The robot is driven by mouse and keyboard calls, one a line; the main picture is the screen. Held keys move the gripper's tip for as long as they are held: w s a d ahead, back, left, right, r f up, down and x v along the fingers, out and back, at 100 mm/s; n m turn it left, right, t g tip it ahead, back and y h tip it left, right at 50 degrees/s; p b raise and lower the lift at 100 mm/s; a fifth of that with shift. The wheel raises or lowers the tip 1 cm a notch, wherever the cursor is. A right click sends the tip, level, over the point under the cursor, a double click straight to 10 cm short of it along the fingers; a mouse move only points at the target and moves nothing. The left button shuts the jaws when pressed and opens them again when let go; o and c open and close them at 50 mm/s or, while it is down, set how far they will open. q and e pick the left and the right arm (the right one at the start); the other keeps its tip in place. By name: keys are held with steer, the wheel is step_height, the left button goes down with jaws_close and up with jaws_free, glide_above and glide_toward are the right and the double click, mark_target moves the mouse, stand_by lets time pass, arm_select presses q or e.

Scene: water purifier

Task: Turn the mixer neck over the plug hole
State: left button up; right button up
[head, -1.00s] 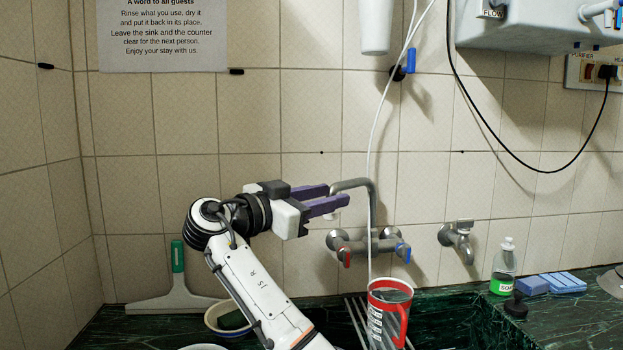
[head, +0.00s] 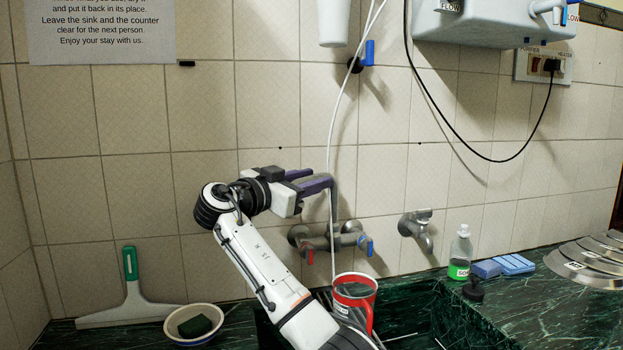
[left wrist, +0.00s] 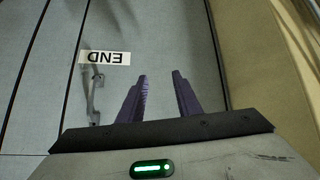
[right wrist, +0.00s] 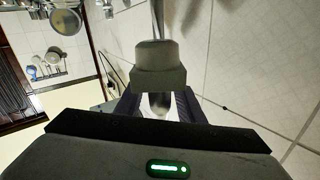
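The mixer tap (head: 318,238) is on the tiled wall, with a red and a blue handle. Its grey neck (head: 335,208) rises from it; the top and outlet are mostly hidden by my right gripper (head: 324,182). In the right wrist view, a grey block-shaped piece (right wrist: 158,65) with a metal pipe behind it stands before my fingers, and a pale metal part lies between them. The right fingers look apart; contact is unclear. My left gripper (left wrist: 160,82) is open and empty in the left wrist view. The plug hole is not visible.
A red mug (head: 354,293) stands below the tap, near the sink. A white hose (head: 346,95) hangs in front of the neck. A bowl (head: 194,323) and squeegee (head: 132,290) are left; a second tap (head: 416,228) and soap bottle (head: 460,253) are right.

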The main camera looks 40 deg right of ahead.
jaws_close()
steer(key=shift+d, duration=0.1)
